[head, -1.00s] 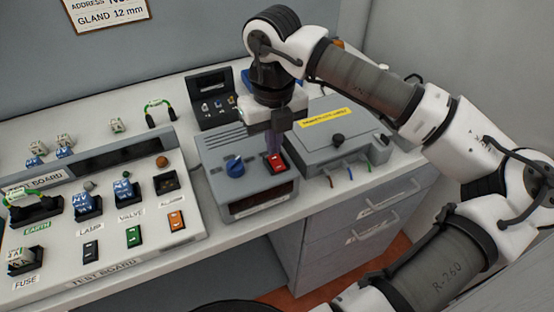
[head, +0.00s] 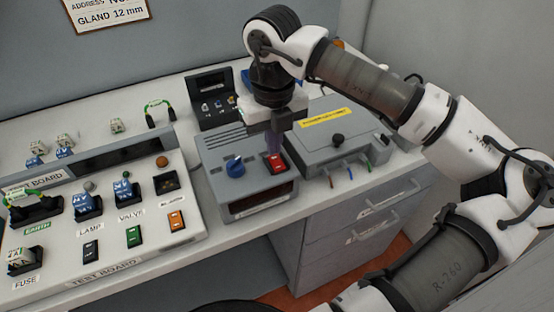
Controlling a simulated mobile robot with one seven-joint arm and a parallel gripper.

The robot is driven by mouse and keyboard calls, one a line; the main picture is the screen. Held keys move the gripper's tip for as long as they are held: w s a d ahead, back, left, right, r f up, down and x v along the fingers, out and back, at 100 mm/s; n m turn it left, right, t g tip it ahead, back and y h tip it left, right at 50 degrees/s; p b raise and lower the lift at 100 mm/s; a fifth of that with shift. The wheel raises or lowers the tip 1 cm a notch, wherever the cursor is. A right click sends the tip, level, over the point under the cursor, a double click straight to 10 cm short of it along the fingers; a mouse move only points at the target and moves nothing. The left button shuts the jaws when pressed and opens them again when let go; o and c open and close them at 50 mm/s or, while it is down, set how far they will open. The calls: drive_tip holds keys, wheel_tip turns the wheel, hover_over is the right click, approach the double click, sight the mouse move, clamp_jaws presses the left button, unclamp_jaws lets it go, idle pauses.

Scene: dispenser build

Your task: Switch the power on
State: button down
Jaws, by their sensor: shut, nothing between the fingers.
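A grey power unit (head: 232,192) with a blue knob (head: 235,167) and a red rocker switch (head: 277,163) on its top stands on the bench. My gripper (head: 274,150) is shut and empty. It points down at the red switch, with its fingertips at the switch's far edge. I cannot tell whether the tips touch the switch or which way the switch is tipped.
A test board (head: 105,250) with several sockets and switches lies to the left. A grey box with a yellow label (head: 325,117) and coloured leads stands close on the right. A black case (head: 217,97) stands behind. Drawers (head: 365,228) are below the bench.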

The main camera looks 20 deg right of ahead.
sight(274, 157)
drive_tip(key=shift+f+b, duration=0.95)
drive_tip(key=shift+b, duration=0.05)
idle(0.4)
drive_tip(key=shift+r, duration=0.15)
drive_tip(key=shift+r+p, duration=1.7)
drive_tip(key=shift+r, duration=1.75)
drive_tip(key=shift+f, duration=0.1)
